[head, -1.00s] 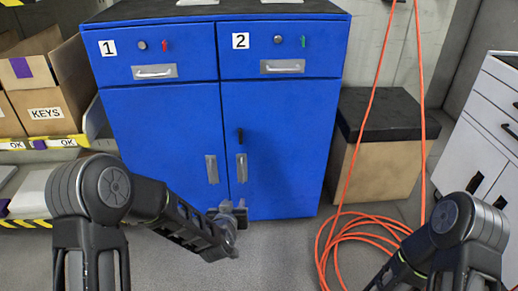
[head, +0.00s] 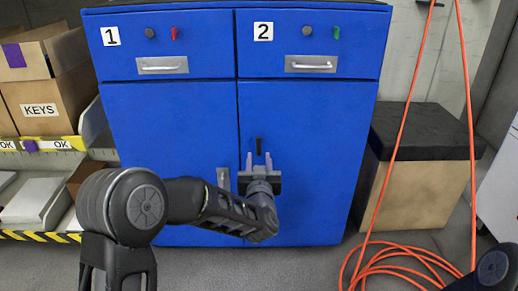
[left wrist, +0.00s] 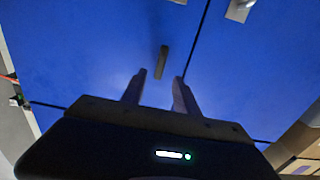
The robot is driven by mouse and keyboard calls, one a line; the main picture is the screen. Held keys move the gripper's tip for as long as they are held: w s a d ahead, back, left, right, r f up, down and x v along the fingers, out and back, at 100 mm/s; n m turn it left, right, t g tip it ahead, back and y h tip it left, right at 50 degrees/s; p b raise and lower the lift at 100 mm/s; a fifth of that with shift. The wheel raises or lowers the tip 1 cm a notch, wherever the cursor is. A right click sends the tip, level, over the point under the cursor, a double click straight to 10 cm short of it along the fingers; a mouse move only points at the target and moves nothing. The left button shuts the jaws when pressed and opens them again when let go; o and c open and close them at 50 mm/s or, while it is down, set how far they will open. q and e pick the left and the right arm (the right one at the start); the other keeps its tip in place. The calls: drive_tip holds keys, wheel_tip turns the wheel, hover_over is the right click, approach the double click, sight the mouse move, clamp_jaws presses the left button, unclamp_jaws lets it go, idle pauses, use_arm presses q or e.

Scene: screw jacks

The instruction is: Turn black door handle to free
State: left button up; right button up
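The black door handle (head: 258,147) is a small upright bar on the right door of the blue cabinet (head: 310,190), close to the seam between the doors. It also shows in the left wrist view (left wrist: 162,61), slightly tilted, just beyond the fingertips. My left gripper (head: 259,157) is in front of the right door, just below the handle, with its fingers apart and nothing between them. In the left wrist view the left gripper (left wrist: 160,75) points at the handle, one finger to each side of its line. My right gripper is out of view.
A silver pull (head: 223,179) is on the left door; the right door's pull is hidden behind my gripper. Drawers 1 and 2 above have silver handles (head: 311,66). An orange cable (head: 395,150) hangs and coils at right by a black-topped box (head: 425,133). Boxes stand on left shelves.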

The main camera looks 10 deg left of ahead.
sight(258, 146)
use_arm(q)
drive_tip(key=b+x, duration=0.1)
drive_tip(key=x, duration=0.5)
drive_tip(key=shift+f+b, duration=0.1)
drive_tip(key=shift+b, duration=0.3)
drive_tip(key=shift+w+a, duration=0.15)
drive_tip(key=shift+w, duration=0.3)
drive_tip(key=shift+c, duration=0.3)
clamp_jaws()
